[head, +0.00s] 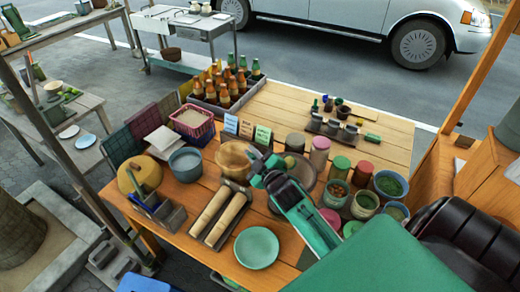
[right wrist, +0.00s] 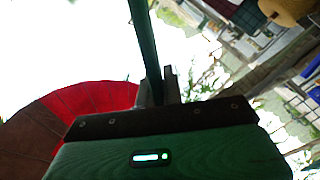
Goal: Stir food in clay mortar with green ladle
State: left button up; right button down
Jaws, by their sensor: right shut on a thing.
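A tan-brown round bowl (head: 235,158), which looks like the clay mortar, stands in the middle of the wooden table. Its contents cannot be made out. My right gripper (head: 260,164) is just right of the bowl, over the table, with its green arm coming in from the lower right. In the right wrist view the gripper (right wrist: 158,94) is shut on a long dark green handle (right wrist: 143,38), the green ladle's. The ladle's head is not clearly visible in either view. My left gripper is not in view.
Two wooden rollers on a tray (head: 218,215) and a green plate (head: 256,248) lie in front of the bowl. Jars and filled bowls (head: 390,184) crowd the right. A bottle crate (head: 228,88) stands behind.

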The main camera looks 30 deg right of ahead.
pick_arm(q)
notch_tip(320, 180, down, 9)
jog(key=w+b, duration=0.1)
jog(key=b, duration=0.6)
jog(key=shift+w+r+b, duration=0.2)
jog(key=shift+b, duration=0.15)
pick_arm(e)
jog(key=a+f+n, duration=0.3)
jog(key=f+n, duration=0.3)
jog(key=f, duration=0.3)
jog(key=shift+a+f+n, duration=0.15)
jog(key=shift+a+n, duration=0.15)
jog(key=shift+a, duration=0.1)
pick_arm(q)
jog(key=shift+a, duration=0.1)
pick_arm(e)
jog(key=shift+w, duration=0.1)
